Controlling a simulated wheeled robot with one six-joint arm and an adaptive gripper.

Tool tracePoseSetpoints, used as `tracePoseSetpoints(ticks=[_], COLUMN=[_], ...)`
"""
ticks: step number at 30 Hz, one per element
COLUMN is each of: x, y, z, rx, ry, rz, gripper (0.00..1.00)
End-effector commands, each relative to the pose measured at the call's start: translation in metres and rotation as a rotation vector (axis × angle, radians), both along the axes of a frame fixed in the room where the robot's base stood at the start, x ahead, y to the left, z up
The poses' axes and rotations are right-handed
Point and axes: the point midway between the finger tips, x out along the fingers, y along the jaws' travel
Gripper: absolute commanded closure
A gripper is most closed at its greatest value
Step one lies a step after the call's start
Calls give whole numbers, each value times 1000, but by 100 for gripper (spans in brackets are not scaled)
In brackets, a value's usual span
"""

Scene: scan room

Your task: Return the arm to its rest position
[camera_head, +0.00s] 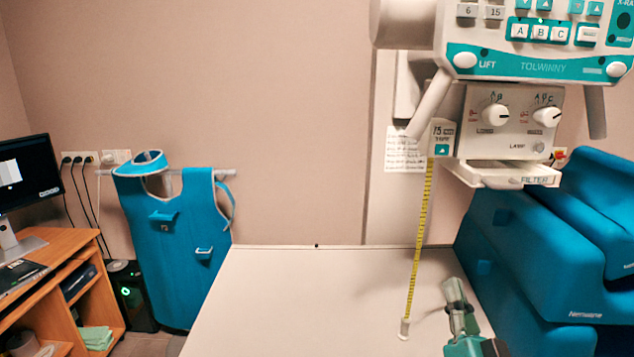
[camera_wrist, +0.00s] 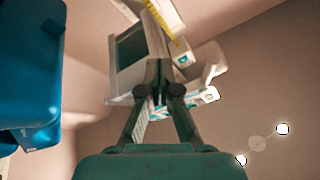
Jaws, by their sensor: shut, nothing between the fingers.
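My gripper (camera_head: 453,287) stands over the right part of the pale table (camera_head: 290,290) in the head view, with its fingers pointing up. In the wrist view my gripper (camera_wrist: 163,65) points away from the camera. Its two fingers meet at the tips and hold nothing. My arm below it is mostly out of the head view.
The X-ray head (camera_head: 510,65) hangs above my gripper; it also shows in the wrist view (camera_wrist: 130,50). A yellow measuring tape (camera_head: 420,230) hangs to my gripper's left. A blue chair (camera_head: 560,240) stands right. A blue apron (camera_head: 170,240) and wooden desk (camera_head: 60,260) are left.

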Motion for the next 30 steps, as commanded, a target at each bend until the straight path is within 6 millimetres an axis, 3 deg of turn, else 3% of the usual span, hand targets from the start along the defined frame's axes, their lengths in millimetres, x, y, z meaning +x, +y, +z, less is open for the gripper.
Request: tracePoseSetpoints(ticks=[1, 3, 15, 24, 30], x=[-8, -19, -106, -189, -250], y=[2, 4, 14, 22, 27], z=[-22, -47, -168, -234, -263], rx=[-11, -26, -139, -241, -317], ry=[31, 62, 244, 380, 468], rz=[-7, -17, -63, -75, -74], gripper=[100, 100, 100, 100, 100])
